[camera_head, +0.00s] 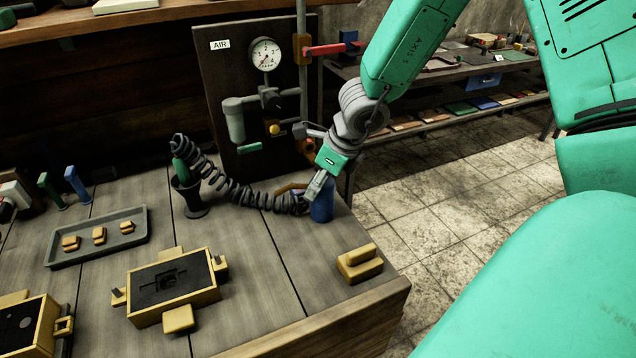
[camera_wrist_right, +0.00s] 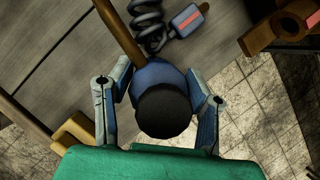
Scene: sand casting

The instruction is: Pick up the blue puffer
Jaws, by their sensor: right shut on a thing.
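The blue puffer (camera_head: 322,207) is at the right part of the wooden bench, near its far right edge. It looks upright; I cannot tell whether its base touches the bench. In the right wrist view its blue body (camera_wrist_right: 154,73) and round black end (camera_wrist_right: 164,111) sit between the two fingers. My right gripper (camera_head: 316,189) is shut on the puffer from above and partly hides it in the head view. The fingers also show on both sides of it in the right wrist view (camera_wrist_right: 158,88). My left gripper is not in view.
A yellow block (camera_head: 360,264) lies nearer the front. A mould box (camera_head: 172,289) and grey tray (camera_head: 97,238) stand left. The air-gauge panel (camera_head: 225,85) rises behind.

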